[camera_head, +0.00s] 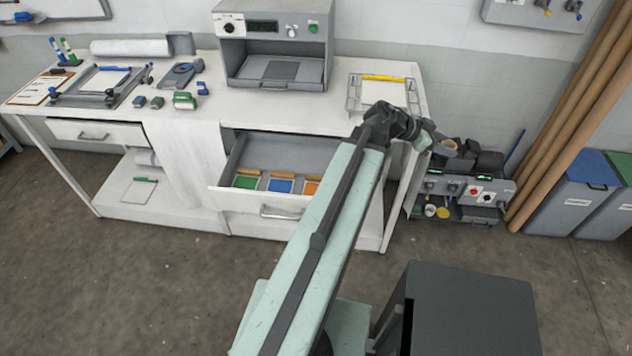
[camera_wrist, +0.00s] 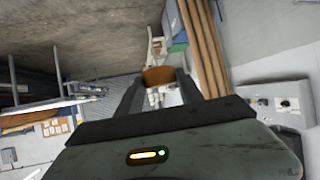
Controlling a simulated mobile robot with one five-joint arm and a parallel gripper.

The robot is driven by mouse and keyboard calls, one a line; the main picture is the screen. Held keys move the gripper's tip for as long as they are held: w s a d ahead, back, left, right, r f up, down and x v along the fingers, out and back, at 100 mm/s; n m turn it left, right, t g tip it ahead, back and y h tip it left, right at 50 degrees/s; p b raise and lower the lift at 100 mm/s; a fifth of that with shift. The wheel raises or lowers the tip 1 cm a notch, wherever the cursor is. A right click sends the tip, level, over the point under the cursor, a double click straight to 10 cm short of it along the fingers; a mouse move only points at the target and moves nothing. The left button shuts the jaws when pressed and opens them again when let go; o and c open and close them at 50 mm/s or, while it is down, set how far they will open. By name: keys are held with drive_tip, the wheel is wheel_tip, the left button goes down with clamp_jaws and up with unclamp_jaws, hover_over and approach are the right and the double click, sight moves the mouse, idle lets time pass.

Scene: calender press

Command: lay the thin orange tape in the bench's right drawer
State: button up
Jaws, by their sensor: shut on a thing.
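My gripper (camera_wrist: 160,90) is shut on the thin orange tape (camera_wrist: 158,75), which shows as an orange-brown band between the two fingers in the wrist view. In the head view my gripper (camera_head: 436,134) is past the bench's right end, with the tape (camera_head: 449,145) at its tip as a small tan ring. The bench's right drawer (camera_head: 238,201) is pulled open, to the left of my gripper. Green, blue and orange pieces lie inside it. My arm hides the drawer's right end.
The white bench (camera_head: 260,118) carries a grey press (camera_head: 272,50) and a wire tray (camera_head: 352,100) at its right end. A control unit (camera_head: 465,188) and bins (camera_head: 570,195) stand right of the bench. Brown rolls (camera_head: 575,110) lean on the wall.

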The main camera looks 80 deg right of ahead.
drive_tip(key=w+d+f+n+t+h+b, duration=0.1)
drive_tip(key=w+d+f+n+h+b, duration=0.2)
drive_tip(key=w, duration=0.7)
drive_tip(key=w+d+f+n+t+b, duration=0.1)
drive_tip(key=w+d+f+t+b, duration=0.2)
drive_tip(key=w, duration=0.7)
drive_tip(key=w+d+f+n+h+b, duration=0.25)
drive_tip(key=w+d+f, duration=0.2)
drive_tip(key=w, duration=0.55)
drive_tip(key=shift+m+y, duration=0.25)
wheel_tip(320, 180, down, 18)
drive_tip(key=b, duration=1.8)
drive_tip(key=shift+d+f, duration=0.15)
drive_tip(key=shift+r, duration=0.25)
drive_tip(key=shift+f, duration=0.25)
drive_tip(key=o, duration=1.3)
drive_tip(key=shift+r, duration=0.1)
